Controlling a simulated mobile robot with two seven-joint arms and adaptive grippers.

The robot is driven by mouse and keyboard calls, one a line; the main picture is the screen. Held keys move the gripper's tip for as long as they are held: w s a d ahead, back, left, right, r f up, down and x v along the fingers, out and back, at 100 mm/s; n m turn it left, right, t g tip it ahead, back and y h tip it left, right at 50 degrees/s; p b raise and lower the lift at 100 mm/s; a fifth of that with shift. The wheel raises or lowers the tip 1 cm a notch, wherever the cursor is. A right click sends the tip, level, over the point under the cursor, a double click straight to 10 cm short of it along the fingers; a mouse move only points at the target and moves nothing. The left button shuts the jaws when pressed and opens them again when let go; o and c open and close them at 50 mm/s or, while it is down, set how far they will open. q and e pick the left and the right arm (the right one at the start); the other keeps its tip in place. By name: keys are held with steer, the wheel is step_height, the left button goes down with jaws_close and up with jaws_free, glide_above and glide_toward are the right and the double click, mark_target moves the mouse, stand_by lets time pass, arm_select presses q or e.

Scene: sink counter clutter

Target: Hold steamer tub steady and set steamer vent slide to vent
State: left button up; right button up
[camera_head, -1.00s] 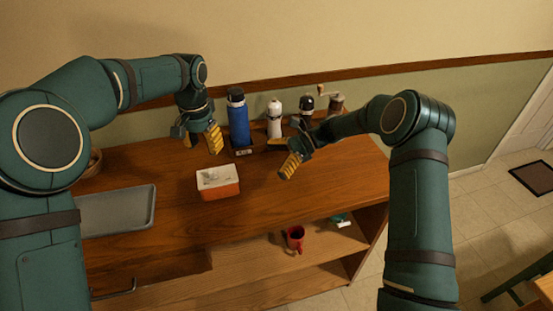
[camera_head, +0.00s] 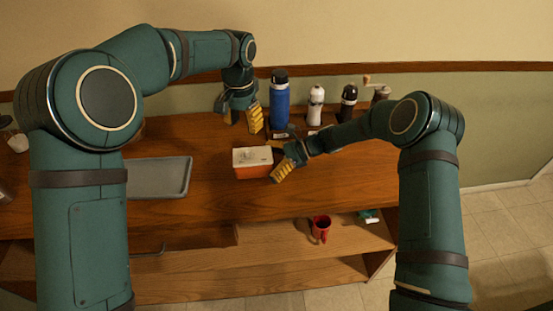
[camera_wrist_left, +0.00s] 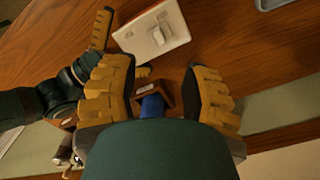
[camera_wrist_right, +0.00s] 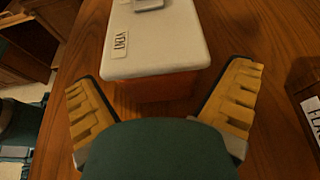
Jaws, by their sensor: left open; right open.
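The steamer tub (camera_head: 253,172) is a small orange-red box with a white lid (camera_head: 253,156), upright on the wooden counter. In the right wrist view its lid (camera_wrist_right: 155,48) carries a VENT label (camera_wrist_right: 120,42), and the grey vent slide (camera_wrist_right: 149,4) is cut by the top edge. In the left wrist view the slide (camera_wrist_left: 170,36) is a pale raised block on the lid. My left gripper (camera_head: 245,119) is open and empty, behind and above the tub. My right gripper (camera_head: 281,164) is open and empty, close to the tub's right side; contact is unclear.
A blue flask (camera_head: 279,106), a white bottle (camera_head: 316,106), a dark bottle (camera_head: 348,106) and a grinder (camera_head: 381,94) stand along the back. A grey tray (camera_head: 160,178) lies left. A red mug (camera_head: 320,228) is on the shelf below. Counter in front of the tub is clear.

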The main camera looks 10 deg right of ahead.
steer(key=c, duration=1.3)
arm_select(q)
steer(key=shift+a, duration=0.1)
jaws_close()
steer(key=a+n+h, duration=0.2)
steer(key=a+n, duration=0.3)
steer(key=n, duration=0.7)
steer(key=a+n+h, duration=0.2)
steer(key=a+n, duration=0.3)
steer(key=n, duration=0.8)
steer(key=shift+w+a+f+n, duration=0.3)
steer(key=shift+w+a, duration=0.05)
steer(key=shift+a, duration=0.05)
